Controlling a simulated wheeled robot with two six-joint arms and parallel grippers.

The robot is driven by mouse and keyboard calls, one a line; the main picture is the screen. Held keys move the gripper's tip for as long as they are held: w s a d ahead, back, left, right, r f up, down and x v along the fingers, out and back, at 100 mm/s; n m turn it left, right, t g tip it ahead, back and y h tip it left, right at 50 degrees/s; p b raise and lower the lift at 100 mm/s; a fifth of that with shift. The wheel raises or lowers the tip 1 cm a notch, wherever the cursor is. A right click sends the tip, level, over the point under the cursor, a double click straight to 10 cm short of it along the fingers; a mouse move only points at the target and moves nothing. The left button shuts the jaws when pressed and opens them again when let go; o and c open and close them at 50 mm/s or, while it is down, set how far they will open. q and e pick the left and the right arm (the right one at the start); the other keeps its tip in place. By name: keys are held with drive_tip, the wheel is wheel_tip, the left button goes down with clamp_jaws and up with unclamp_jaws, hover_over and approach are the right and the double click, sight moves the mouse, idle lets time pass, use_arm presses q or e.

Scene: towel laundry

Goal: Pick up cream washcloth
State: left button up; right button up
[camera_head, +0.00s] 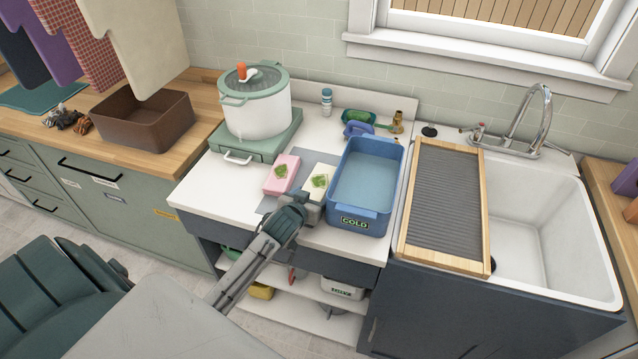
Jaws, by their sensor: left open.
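The cream washcloth (321,171) is a small folded pad with a green leaf mark. It lies on the white counter between the pink washcloth (281,174) and the blue tub. My left gripper (312,204) reaches in from the lower left and is at the near edge of the cream washcloth. It is open, and part of the near side of the cloth is hidden behind it. I cannot tell whether the gripper touches the cloth. My right gripper is not in view.
A blue tub (345,215) labelled COLD stands close to the right of the cloth. A white pot (256,117) with a lid stands on a green stove (262,141) behind left. A ribbed washboard (484,215) lies across the white sink (583,240). The counter's left front is clear.

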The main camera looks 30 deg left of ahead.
use_arm(q)
drive_tip(key=shift+c, duration=0.2)
drive_tip(key=c, duration=0.6)
drive_tip(key=shift+r, duration=0.2)
